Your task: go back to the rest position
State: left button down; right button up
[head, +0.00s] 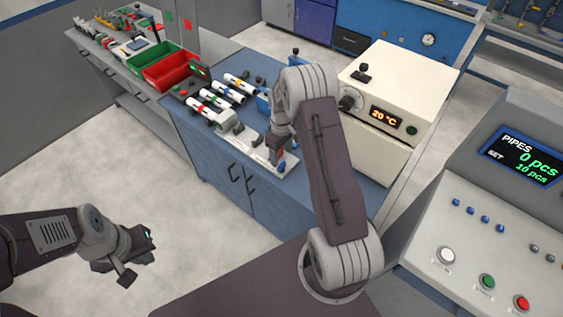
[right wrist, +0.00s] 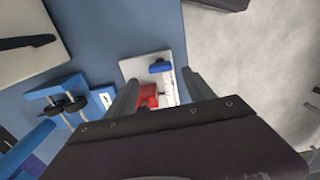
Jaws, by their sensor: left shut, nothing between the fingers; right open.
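My left gripper (head: 140,258) is at the lower left of the head view, above the floor and away from the bench, shut and empty. My right gripper (head: 277,153) points down over the front edge of the blue bench, partly hidden by its own arm. In the right wrist view the right gripper (right wrist: 160,92) has its fingers apart. A red part (right wrist: 147,97) and a white plate with a blue knob (right wrist: 159,67) show between and beyond them. I cannot tell whether the fingers touch the red part.
Several white pipes with coloured bands (head: 211,113) lie on the bench (head: 200,150). Green and red bins (head: 168,73) stand behind left. A cream oven (head: 400,95) reading 20 °C stands right of my right arm. A grey console (head: 480,200) shows 0 pcs. Open floor lies front left.

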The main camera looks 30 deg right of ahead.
jog(key=shift+r, duration=1.8)
jog(key=shift+a, duration=0.1)
